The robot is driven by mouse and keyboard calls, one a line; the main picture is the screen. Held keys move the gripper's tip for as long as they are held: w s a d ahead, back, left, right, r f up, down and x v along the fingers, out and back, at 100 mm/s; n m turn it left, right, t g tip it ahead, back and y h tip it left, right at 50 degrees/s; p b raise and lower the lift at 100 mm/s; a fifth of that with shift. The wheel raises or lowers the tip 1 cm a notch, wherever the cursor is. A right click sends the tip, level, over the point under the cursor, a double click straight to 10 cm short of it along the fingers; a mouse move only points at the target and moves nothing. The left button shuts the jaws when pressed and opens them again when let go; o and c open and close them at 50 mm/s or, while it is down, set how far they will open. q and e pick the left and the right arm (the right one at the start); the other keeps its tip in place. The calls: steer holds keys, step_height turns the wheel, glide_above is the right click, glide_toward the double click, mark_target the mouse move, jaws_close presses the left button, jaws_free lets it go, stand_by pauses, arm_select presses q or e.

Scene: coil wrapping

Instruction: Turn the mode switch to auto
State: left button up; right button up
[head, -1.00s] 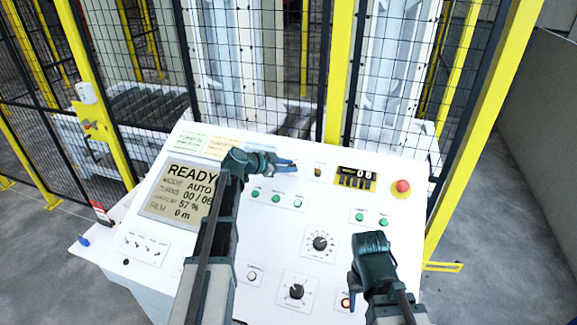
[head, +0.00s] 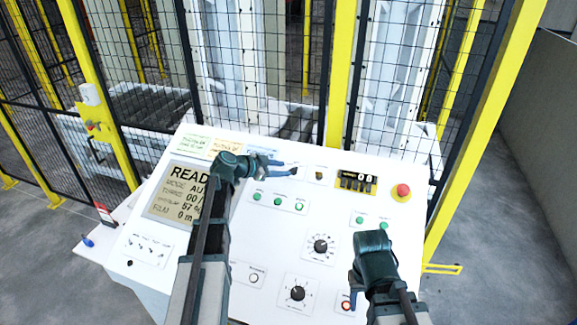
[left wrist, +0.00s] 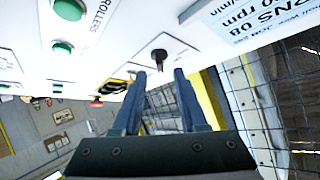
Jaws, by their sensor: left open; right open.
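A small black switch knob (left wrist: 158,55) stands out from the white panel in the left wrist view. It lies just past and between the tips of my left gripper (left wrist: 160,78), apart from both fingers. In the head view the dark knob (head: 294,171) shows at the end of my left gripper (head: 278,167), which is open and empty. I cannot read the knob's own label. My right gripper (head: 354,283) is open over the panel's lower right.
The white sloped panel (head: 240,240) carries green buttons (head: 277,202), two round dials (head: 320,246) and a red emergency button (head: 402,191). A mesh fence (head: 260,70) with yellow posts stands behind the panel.

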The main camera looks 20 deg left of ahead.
arm_select(q)
steer(key=p+v, duration=0.3)
steer(key=v, duration=0.6)
steer(key=shift+s, duration=0.2)
steer(key=shift+s+a, duration=0.1)
